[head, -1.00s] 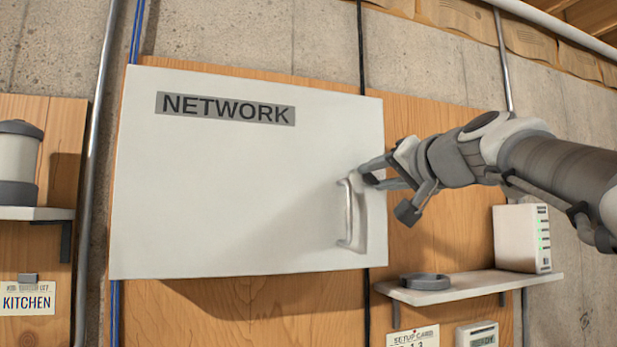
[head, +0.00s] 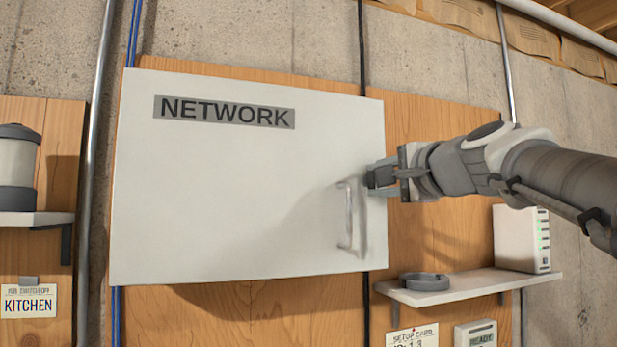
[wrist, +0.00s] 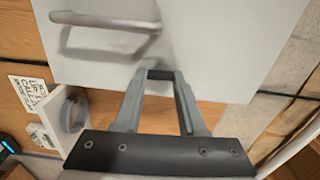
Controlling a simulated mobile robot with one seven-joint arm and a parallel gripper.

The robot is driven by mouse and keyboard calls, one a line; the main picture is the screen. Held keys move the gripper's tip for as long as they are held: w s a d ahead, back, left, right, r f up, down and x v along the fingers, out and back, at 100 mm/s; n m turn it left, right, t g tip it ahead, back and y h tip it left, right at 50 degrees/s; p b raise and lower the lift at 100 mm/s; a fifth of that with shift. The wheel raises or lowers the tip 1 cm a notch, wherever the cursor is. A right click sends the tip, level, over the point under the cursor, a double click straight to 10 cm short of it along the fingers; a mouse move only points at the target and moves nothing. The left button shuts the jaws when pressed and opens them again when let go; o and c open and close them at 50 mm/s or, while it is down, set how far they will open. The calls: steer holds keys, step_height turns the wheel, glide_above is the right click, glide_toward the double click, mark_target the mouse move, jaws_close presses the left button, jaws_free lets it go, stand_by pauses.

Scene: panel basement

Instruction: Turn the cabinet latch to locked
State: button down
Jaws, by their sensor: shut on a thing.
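The white cabinet door (head: 240,200), labelled NETWORK, looks closed or nearly so. A pale bar handle (head: 348,215) is near its right edge; it also shows in the wrist view (wrist: 105,20). My gripper (head: 378,177) is at the door's right edge, just above and right of the handle. In the wrist view, my gripper's fingers (wrist: 160,84) are drawn in on a small dark piece (wrist: 160,74) at the door edge, apparently the latch. The handle is outside the fingers. The fingers hide most of the latch, so I cannot tell its turn.
A shelf (head: 460,289) with a grey ring (head: 424,282) and a white router (head: 521,238) is below right of my gripper. Another shelf (head: 35,218) holds a canister (head: 20,170) at the left. A metal conduit (head: 92,170) runs beside the cabinet's left.

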steer(key=shift+m, duration=0.4)
steer(key=shift+c, duration=2.4)
jaws_free()
steer(key=b+v, duration=0.2)
steer(key=v, duration=1.5)
steer(key=shift+s+b, duration=0.2)
steer(key=shift+b, duration=0.1)
